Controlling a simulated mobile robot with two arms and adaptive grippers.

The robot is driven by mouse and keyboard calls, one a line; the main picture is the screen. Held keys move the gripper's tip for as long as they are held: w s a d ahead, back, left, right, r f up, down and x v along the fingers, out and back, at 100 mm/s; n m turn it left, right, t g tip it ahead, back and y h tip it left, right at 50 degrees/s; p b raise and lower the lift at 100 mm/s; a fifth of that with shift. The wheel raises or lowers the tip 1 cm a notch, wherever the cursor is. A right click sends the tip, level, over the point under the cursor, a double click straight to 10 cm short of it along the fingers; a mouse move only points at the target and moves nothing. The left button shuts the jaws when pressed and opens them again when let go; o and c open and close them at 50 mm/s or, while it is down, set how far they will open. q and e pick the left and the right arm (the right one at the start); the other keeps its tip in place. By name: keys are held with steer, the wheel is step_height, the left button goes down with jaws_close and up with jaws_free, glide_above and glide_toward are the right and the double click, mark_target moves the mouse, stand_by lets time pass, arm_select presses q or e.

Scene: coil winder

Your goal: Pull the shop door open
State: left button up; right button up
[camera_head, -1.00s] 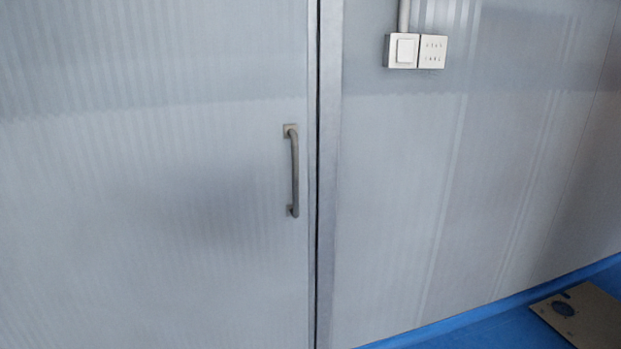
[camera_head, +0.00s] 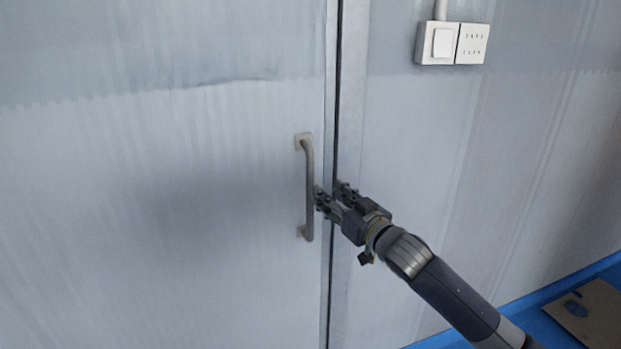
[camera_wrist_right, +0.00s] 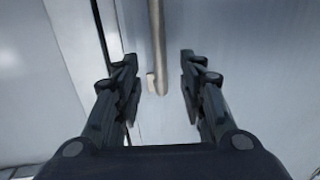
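The shop door (camera_head: 160,190) is a pale grey ribbed panel filling the left of the head view, and it looks closed against its frame. Its grey bar handle (camera_head: 309,190) stands upright near the door's right edge. My right gripper (camera_head: 328,188) is just right of the handle, fingers apart and pointing at the door. In the right wrist view the handle (camera_wrist_right: 157,45) shows between the two open fingers (camera_wrist_right: 158,75), with a gap on both sides. My left gripper is in neither view.
A light switch (camera_head: 442,43) and a socket (camera_head: 472,43) are on the wall to the upper right. A brown board (camera_head: 590,312) lies on the blue floor at lower right. The wall around the handle is clear.

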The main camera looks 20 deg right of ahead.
mark_target(312, 181)
steer(key=p+x, duration=0.1)
steer(key=x, duration=0.8)
steer(key=shift+f+p, duration=0.1)
steer(key=shift+p, duration=0.3)
steer(key=shift+w, duration=0.3)
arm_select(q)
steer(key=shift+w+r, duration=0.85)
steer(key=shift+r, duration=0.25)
arm_select(e)
steer(key=shift+w+a, duration=0.15)
steer(key=shift+w, duration=0.2)
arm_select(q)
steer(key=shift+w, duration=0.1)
arm_select(e)
jaws_close()
